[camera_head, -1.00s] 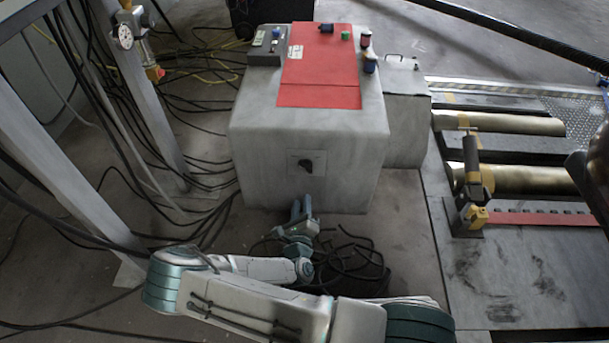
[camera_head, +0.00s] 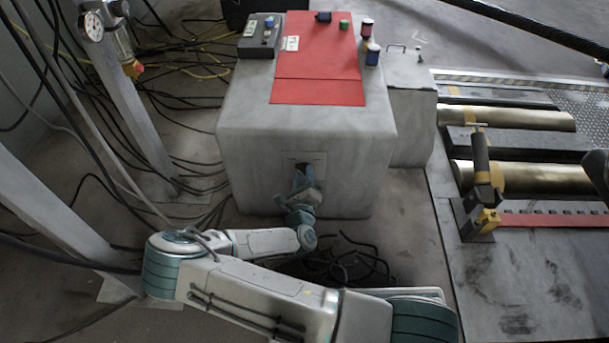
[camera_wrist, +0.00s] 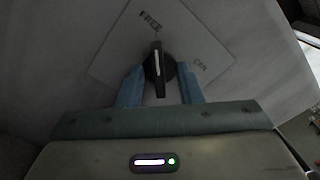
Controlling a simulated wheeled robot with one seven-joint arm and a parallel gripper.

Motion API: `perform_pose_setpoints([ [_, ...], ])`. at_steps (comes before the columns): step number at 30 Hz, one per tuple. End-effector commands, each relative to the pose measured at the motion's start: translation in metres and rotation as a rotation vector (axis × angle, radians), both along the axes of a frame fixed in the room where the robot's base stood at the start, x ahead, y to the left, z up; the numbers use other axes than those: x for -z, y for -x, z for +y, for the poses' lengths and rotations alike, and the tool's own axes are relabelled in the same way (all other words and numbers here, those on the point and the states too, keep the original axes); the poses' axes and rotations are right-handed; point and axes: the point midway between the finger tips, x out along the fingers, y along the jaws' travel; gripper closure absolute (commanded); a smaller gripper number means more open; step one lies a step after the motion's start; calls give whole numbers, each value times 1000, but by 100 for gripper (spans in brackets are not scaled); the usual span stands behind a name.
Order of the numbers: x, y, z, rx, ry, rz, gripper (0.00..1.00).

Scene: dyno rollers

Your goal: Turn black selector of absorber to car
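The black selector (camera_wrist: 158,70) sits on a pale square plate (camera_wrist: 108,60) in the wrist view. Its white line points up toward the word FREE; CAR is printed to the right. My gripper (camera_wrist: 160,86) is open, with one blue finger on each side of the selector, close to the dial. I cannot tell whether either finger touches it. In the head view my gripper (camera_head: 300,181) is at the front face of the grey absorber box (camera_head: 250,150), over the plate (camera_head: 319,160), and largely hides the selector.
A red panel (camera_head: 315,92) with buttons lies on top of the box. Black cables (camera_head: 345,262) lie on the floor below my gripper. A metal post (camera_head: 135,120) stands to the left. Rollers (camera_head: 520,118) lie to the right.

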Motion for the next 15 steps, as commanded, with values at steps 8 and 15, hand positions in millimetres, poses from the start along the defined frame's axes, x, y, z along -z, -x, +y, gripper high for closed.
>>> perform_pose_setpoints([
  [8, 0, 0, 1, -1, 0, 0, 100],
  [15, -1, 0, 0, 1, -10, 0, 100],
])
